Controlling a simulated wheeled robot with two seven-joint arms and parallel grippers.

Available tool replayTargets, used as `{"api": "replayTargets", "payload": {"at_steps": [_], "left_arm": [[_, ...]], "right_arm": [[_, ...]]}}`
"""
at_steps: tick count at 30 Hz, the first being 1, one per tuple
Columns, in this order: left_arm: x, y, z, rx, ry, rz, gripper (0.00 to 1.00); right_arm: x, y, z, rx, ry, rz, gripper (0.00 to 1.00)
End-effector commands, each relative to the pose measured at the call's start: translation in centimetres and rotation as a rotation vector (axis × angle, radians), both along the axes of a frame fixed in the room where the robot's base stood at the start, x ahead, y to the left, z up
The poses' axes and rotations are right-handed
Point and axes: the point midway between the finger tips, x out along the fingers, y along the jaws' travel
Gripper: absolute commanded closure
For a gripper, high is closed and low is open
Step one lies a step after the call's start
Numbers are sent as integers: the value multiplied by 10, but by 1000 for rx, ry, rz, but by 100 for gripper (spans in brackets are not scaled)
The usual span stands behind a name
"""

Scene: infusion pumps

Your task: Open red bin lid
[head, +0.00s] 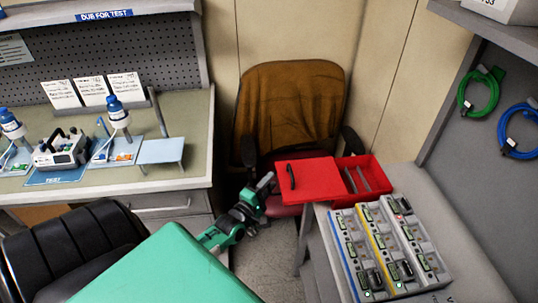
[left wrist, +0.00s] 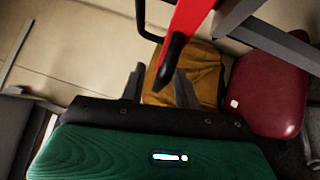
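The red bin (head: 380,172) stands on the grey table at the right, its right part uncovered with grey dividers showing inside. Its red lid (head: 318,182) lies to the left and reaches past the table's left edge. A black handle (head: 291,176) is on the lid's left part. My left gripper (head: 268,184) is just left of the lid, near the handle. In the left wrist view the lid (left wrist: 186,18) shows at a steep angle, with the handle (left wrist: 170,60) near the open fingers (left wrist: 160,88). I cannot tell if they touch it. My right gripper is out of view.
A chair with a brown cloth (head: 290,105) stands behind the lid. Several grey pump units (head: 390,245) sit on the table in front of the bin. A workbench (head: 180,180) with bottles and a device is at the left.

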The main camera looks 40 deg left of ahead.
Motion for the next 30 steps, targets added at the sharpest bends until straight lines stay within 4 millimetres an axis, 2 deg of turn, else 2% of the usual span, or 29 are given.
{"api": "replayTargets", "payload": {"at_steps": [7, 11, 14, 30], "left_arm": [[0, 0, 0, 0, -1, 0, 68], [-7, 0, -3, 0, 1, 0, 68], [-18, -1, -5, 0, 1, 1, 68], [-107, -7, -17, 1, 2, 0, 68]], "right_arm": [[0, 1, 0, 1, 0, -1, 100], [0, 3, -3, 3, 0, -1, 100], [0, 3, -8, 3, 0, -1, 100], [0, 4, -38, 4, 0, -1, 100]]}}
